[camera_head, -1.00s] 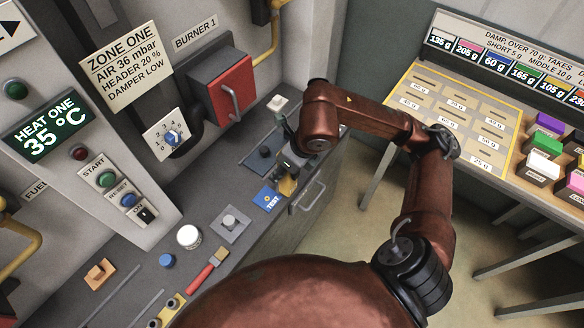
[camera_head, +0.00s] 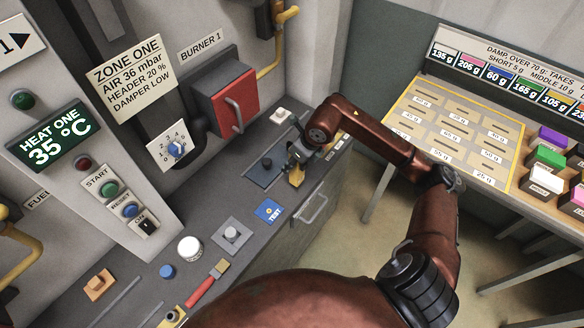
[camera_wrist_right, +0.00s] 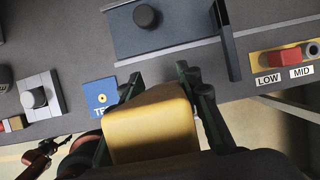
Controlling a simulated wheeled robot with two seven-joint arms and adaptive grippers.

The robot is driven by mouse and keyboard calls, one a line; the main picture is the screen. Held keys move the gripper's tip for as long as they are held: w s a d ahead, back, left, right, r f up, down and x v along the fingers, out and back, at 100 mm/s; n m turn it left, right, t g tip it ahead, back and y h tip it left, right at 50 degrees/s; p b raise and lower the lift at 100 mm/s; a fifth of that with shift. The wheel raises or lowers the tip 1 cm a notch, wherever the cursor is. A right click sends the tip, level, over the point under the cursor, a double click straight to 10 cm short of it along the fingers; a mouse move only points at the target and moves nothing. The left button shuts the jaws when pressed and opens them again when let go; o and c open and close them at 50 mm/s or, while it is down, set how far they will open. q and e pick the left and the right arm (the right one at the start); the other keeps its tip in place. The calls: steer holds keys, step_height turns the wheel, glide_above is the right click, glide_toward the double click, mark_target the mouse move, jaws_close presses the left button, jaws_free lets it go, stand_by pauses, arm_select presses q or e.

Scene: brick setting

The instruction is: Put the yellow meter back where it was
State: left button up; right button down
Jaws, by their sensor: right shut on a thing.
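The yellow meter (camera_head: 296,177) is in my right gripper (camera_head: 300,152), over the front edge of the grey bench, beyond the blue TEST card (camera_head: 269,211). In the right wrist view the meter (camera_wrist_right: 152,128) fills the space between the two dark green fingers of the gripper (camera_wrist_right: 160,82), which is shut on it. A dark plate with a black knob (camera_wrist_right: 145,16) lies just past the fingertips; it also shows in the head view (camera_head: 258,172). The TEST card (camera_wrist_right: 101,92) is left of the fingers. I cannot tell whether the meter touches the bench.
An upright dark plate (camera_wrist_right: 228,40) stands right of the gripper, near a red LOW/MID switch (camera_wrist_right: 284,57). A grey block with a knob (camera_head: 232,233), a white jar (camera_head: 189,248) and a brush (camera_head: 207,284) lie nearer. A red burner box (camera_head: 232,103) juts from the wall.

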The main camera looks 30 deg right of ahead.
step_height(320, 180, down, 4)
steer(key=shift+w+d+r, duration=0.15)
steer(key=shift+r, duration=0.1)
steer(key=shift+f, duration=0.15)
steer(key=c, duration=1.4)
jaws_free()
